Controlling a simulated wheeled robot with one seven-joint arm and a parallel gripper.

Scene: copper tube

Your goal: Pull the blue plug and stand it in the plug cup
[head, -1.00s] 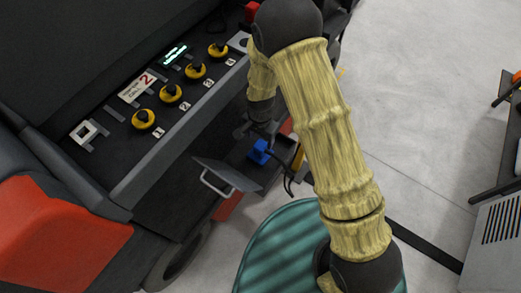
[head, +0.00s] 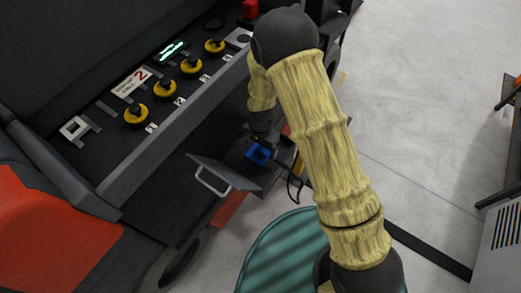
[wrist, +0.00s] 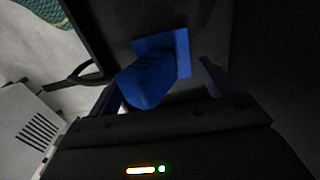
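The blue plug (head: 257,154) sits low on the side of the dark machine, beside an open hinged flap. In the wrist view, the rounded blue plug body (wrist: 148,84) stands in front of a square blue plate (wrist: 181,45). My gripper (head: 262,140) is right over the plug in the head view. In the wrist view, my gripper (wrist: 160,78) has its fingers apart, one on each side of the plug body. The left finger is close to the plug, and a gap shows on the right. I cannot make out the plug cup for certain.
The open flap (head: 222,172) with a metal handle lies left of the plug. A black cable (head: 292,183) hangs to its right. Several yellow knobs (head: 191,64) line the panel above. A green striped surface (head: 285,255) is in front.

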